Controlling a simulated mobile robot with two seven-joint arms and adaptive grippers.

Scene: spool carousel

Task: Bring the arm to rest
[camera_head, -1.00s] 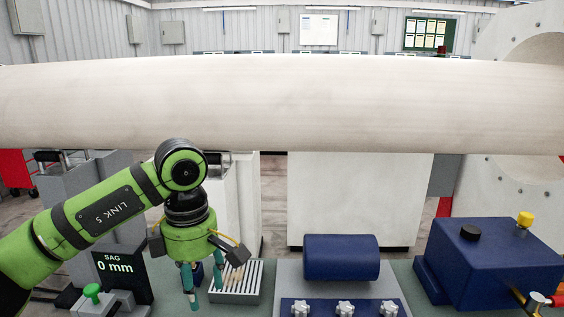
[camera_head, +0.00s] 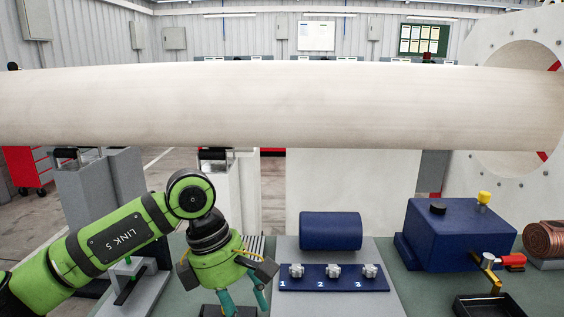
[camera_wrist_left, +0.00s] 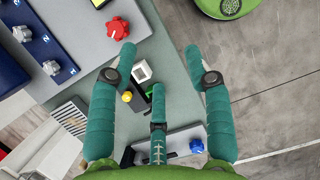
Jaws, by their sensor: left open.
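My left arm comes in from the left in the head view, bent at the elbow above the bench. My left gripper (camera_head: 243,302) hangs low with its teal fingers pointing down and slightly right, over the bench left of the grey panel with numbered knobs. In the left wrist view the gripper (camera_wrist_left: 160,58) has its fingers spread wide with nothing between them. Beneath it lie the bench edge and small fittings, including a red knob (camera_wrist_left: 118,28) and a yellow knob (camera_wrist_left: 127,96). My right gripper is not in view.
A large pale pipe (camera_head: 260,105) spans the view behind the bench. A blue cylinder (camera_head: 330,231), a knob strip (camera_head: 333,284), a blue box (camera_head: 458,236) and a black tray (camera_head: 497,305) stand right of my gripper. Open floor shows beside the bench edge.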

